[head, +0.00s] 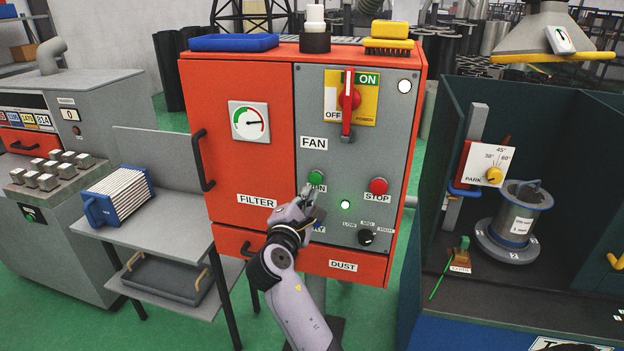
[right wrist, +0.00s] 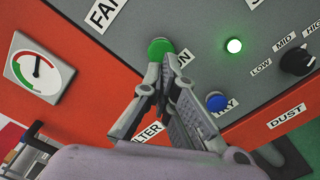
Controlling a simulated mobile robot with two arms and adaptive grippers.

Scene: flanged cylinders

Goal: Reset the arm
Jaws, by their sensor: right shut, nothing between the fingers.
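My right arm (head: 297,300) reaches up from the bottom of the head view to the front of the red and grey fan cabinet (head: 237,170). My right gripper (head: 309,193) is shut and empty, its fingertips just below the green button (head: 316,177). In the right wrist view the fingertips (right wrist: 163,66) are right at the green button (right wrist: 160,48); I cannot tell whether they touch it. The blue button (right wrist: 216,102) is beside the fingers, and the gripper mostly hides it in the head view. My left gripper is not in view.
On the panel are a red stop button (head: 378,186), a lit green lamp (head: 345,204), a black knob (head: 366,237) and a red switch handle (head: 348,103) turned upright toward ON. A shelf with a pleated filter (head: 118,195) stands left. A dark booth with a flanged cylinder (head: 517,220) stands right.

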